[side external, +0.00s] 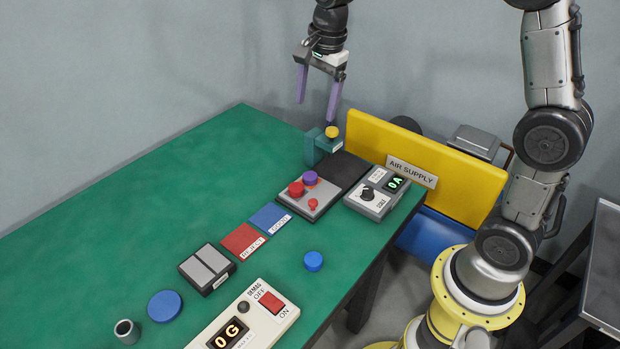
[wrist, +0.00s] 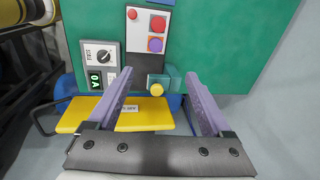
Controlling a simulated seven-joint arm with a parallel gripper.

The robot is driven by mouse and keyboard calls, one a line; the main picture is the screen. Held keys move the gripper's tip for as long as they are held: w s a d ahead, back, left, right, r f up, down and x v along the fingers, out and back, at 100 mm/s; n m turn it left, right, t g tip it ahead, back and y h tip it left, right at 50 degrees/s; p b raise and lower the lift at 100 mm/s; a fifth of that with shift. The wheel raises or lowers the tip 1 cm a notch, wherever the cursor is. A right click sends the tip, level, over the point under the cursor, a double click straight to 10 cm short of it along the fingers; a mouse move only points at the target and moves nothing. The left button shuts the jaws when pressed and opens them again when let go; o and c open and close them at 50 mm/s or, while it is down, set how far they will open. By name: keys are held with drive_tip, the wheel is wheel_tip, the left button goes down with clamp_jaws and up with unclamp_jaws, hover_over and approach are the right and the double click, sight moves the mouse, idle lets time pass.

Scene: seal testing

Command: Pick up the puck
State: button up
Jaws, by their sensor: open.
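No single thing is marked as the puck. A flat blue disc (side external: 165,306) lies at the front left of the green table, and a small blue cylinder (side external: 313,261) stands near its front edge. A grey box (side external: 308,197) carries a large red round piece (side external: 296,188), a purple round piece (side external: 310,178) and a small red one (side external: 312,203); it also shows in the wrist view (wrist: 141,52). My gripper (side external: 316,110) is open and empty, high above the table's far end. In the wrist view its purple fingers (wrist: 158,74) spread either side of a yellow knob (wrist: 156,90).
The yellow knob tops a teal block (side external: 312,148) below my gripper. A dial box (side external: 375,194), a yellow AIR SUPPLY panel (side external: 430,150), red (side external: 240,238) and blue (side external: 268,215) labelled pads, a grey two-plate box (side external: 207,268) and a demag unit (side external: 247,318) stand around. The table's left side is clear.

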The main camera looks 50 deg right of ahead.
drive_tip(key=w+d+f+g, duration=0.1)
drive_tip(key=w+f, duration=0.2)
drive_tip(key=f, duration=0.3)
drive_tip(key=g, duration=0.1)
hover_over(310, 175)
drive_tip(key=shift+m, duration=0.3)
drive_tip(key=f, duration=1)
drive_tip(key=shift+s+a+f, duration=0.15)
drive_tip(key=shift+s+f, duration=0.15)
drive_tip(key=shift+w+f, duration=0.15)
drive_tip(key=shift+f, duration=1.4)
drive_tip(key=shift+w+f, duration=0.1)
drive_tip(key=shift+f, duration=1.4)
clamp_jaws()
